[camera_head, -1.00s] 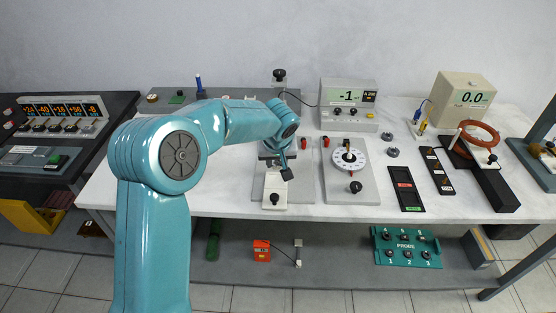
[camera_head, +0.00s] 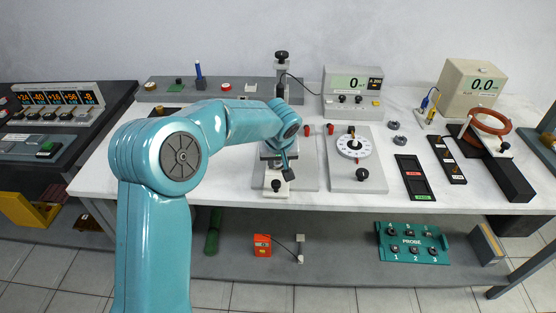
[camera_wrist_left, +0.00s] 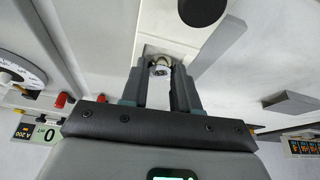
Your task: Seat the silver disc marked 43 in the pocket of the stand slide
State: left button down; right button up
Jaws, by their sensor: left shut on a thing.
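My left gripper (camera_wrist_left: 160,88) is shut on a small silver disc (camera_wrist_left: 160,70) between its fingertips. Any number on the disc is too small to read. The fingers are over the pale slide (camera_wrist_left: 152,46) of the stand, whose black knob (camera_wrist_left: 202,8) is just beyond them. I cannot tell whether the disc touches the slide or its pocket. In the head view the left gripper (camera_head: 279,157) is over the stand's grey base (camera_head: 305,171), largely hidden by my arm; the slide (camera_head: 270,190) sticks out in front. My right gripper is not in view.
The stand's column (camera_head: 282,78) rises behind my wrist. A meter (camera_head: 353,90) reading 0 stands behind the dial plate (camera_head: 357,155). Two dark rings (camera_head: 395,132) lie right of it. A black tray (camera_head: 414,178) and a coil stand (camera_head: 510,170) are farther right.

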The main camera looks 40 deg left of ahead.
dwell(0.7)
pick_arm(q)
jog(key=c, duration=0.8)
grip_release()
jog(key=c, duration=0.5)
jog(key=shift+r, duration=0.1)
jog(key=shift+r+p, duration=1.35)
jog(key=shift+r, duration=0.85)
jog(key=o, duration=0.6)
